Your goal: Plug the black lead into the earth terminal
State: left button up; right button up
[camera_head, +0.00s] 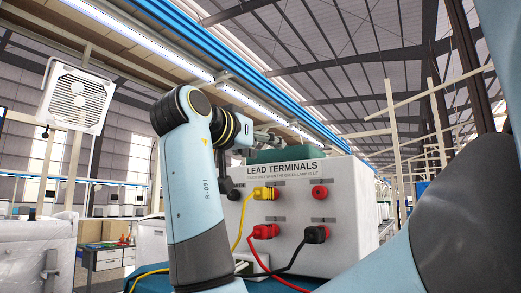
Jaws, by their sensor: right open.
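A white box marked LEAD TERMINALS (355,215) stands ahead. The black lead's plug (316,234) sits at the lower right socket, its cable running down left. A yellow plug (265,194) is at the upper left and a red plug (265,231) at the lower left. The upper right red socket (319,192) is empty. The small labels are unreadable, so I cannot tell which terminal is earth. My right gripper (270,138) is open, above and behind the box's top left edge, apart from the plugs. My left gripper is out of view.
A dark green object (285,155) lies on top of the box. A black round part (233,190) at the panel's left is partly hidden by my arm. A blue surface (258,284) lies below. A white fan unit (75,98) hangs at the left.

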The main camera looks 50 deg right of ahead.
aim_at(317, 236)
jog(key=k+j, duration=0.1)
jog(key=j, duration=1.4)
